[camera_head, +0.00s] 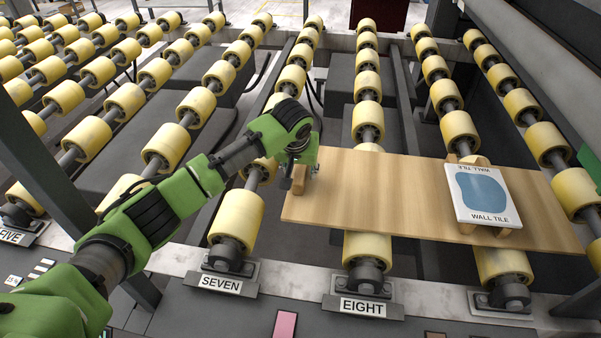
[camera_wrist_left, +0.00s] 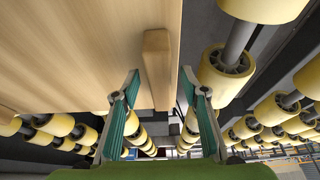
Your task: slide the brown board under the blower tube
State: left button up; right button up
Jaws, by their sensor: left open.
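The brown board (camera_head: 370,190) lies across the yellow rollers, spanning from near SEVEN to the right. A wooden block (camera_head: 299,179) stands at its left end. The block also shows in the left wrist view (camera_wrist_left: 157,70). My left gripper (camera_head: 306,172) is at this block, with open fingers (camera_wrist_left: 161,84) on either side and a visible gap to each. A white WALL TILE with a blue face (camera_head: 482,193) rests on wooden supports on the board's right part. A thick grey tube (camera_head: 545,75), seemingly the blower tube, runs along the upper right. My right gripper is not in view.
Rows of yellow rollers (camera_head: 367,115) run away from me, with dark gaps between. Label plates SEVEN (camera_head: 220,284) and EIGHT (camera_head: 362,307) sit on the front rail. A grey post (camera_head: 40,165) stands at left. A pink piece (camera_head: 285,325) lies at the front.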

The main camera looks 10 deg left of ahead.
aim_at(327, 181)
pick_arm(q)
jog(key=shift+x, duration=1.05)
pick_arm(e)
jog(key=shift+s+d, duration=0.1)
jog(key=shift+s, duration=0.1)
pick_arm(q)
grip_shut()
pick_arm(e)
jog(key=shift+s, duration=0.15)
pick_arm(q)
jog(key=shift+d+r+p, duration=0.1)
jog(key=shift+d+p, duration=0.25)
jog(key=shift+d, duration=3.3)
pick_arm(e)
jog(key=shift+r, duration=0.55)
